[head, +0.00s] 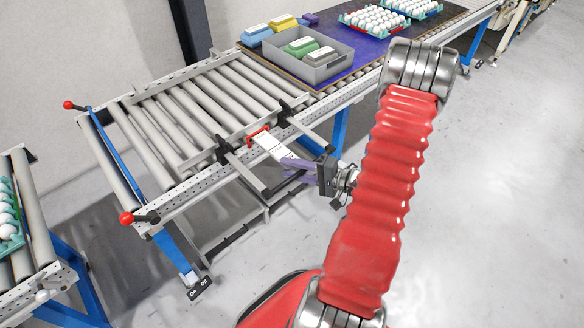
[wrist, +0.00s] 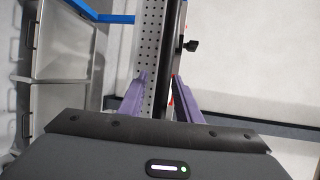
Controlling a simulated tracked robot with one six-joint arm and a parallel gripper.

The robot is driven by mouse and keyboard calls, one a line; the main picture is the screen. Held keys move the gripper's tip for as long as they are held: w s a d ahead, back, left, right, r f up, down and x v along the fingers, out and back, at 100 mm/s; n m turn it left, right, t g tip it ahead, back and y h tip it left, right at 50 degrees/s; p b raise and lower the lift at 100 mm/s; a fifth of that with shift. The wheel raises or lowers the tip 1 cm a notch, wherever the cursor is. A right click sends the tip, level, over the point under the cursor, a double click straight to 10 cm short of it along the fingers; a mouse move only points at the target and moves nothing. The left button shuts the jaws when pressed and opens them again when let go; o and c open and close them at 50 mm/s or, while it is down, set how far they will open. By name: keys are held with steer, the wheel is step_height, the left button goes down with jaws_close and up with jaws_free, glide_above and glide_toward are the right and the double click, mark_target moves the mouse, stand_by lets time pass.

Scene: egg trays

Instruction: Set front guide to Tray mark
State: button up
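The front guide (head: 250,128) is a grey bar along the near side of the roller conveyor, with black clamps and rods reaching out over the near edge. A white scale strip (head: 272,148) with a red frame (head: 258,132) lies between the clamps; its marks are too small to read. My gripper (head: 285,160) is at the outer end of the strip. In the wrist view, its purple fingers (wrist: 160,78) are apart, with the perforated rail (wrist: 150,45) and a dark bar beyond them. A bit of red shows beside the right finger. I cannot tell whether either finger touches anything.
The far guide (head: 185,75) runs along the back. A grey bin (head: 318,72) with coloured egg cartons stands on the blue surface, with egg trays (head: 345,20) beyond. Red-knobbed levers (head: 126,218) stick out at the left end. The floor at the right is clear.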

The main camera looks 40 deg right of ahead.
steer(key=shift+c, duration=0.5)
steer(key=shift+f, duration=0.1)
jaws_close()
